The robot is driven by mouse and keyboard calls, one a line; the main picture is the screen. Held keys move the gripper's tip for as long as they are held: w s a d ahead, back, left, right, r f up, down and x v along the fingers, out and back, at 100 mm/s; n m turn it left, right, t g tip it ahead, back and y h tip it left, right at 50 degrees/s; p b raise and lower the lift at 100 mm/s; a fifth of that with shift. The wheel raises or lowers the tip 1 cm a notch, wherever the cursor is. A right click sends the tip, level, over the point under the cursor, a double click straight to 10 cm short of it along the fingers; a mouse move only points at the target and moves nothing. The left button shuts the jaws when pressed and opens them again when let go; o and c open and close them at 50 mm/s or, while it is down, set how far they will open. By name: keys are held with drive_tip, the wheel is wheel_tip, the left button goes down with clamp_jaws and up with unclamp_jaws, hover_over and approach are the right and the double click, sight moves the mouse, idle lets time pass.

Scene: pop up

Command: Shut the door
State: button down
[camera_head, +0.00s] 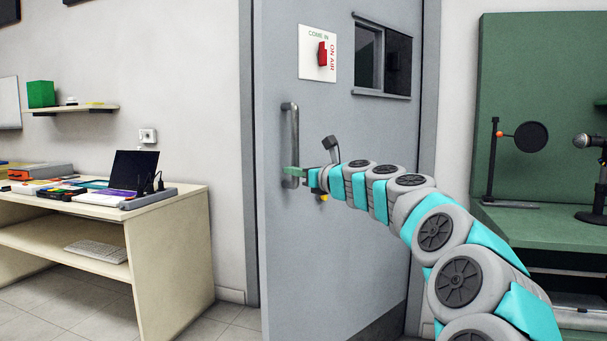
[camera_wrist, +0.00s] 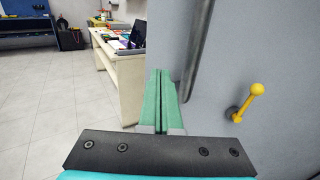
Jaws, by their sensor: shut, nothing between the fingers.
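The grey door (camera_head: 365,235) stands ajar, its left edge out from the frame (camera_head: 247,150). It carries a vertical metal pull handle (camera_head: 291,130) near its left edge. My gripper (camera_head: 292,171) is at the handle's lower part; its green fingers overlap the bar in the head view. In the wrist view my gripper (camera_wrist: 161,100) has its two green fingers together with nothing between them. The handle bar (camera_wrist: 197,50) is just to their right there; I cannot tell whether they touch. A yellow lever (camera_wrist: 248,103) sits on the door, mostly hidden by my arm in the head view (camera_head: 324,198).
A wooden desk (camera_head: 170,215) with a laptop (camera_head: 133,170) stands left of the door. A green booth with a microphone (camera_head: 585,141) is at the right. Tiled floor (camera_wrist: 60,110) is clear at left.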

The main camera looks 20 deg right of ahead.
sight(271, 166)
drive_tip(key=x, duration=0.6)
drive_tip(key=shift+w+a+r, duration=0.15)
drive_tip(key=shift+w, duration=0.2)
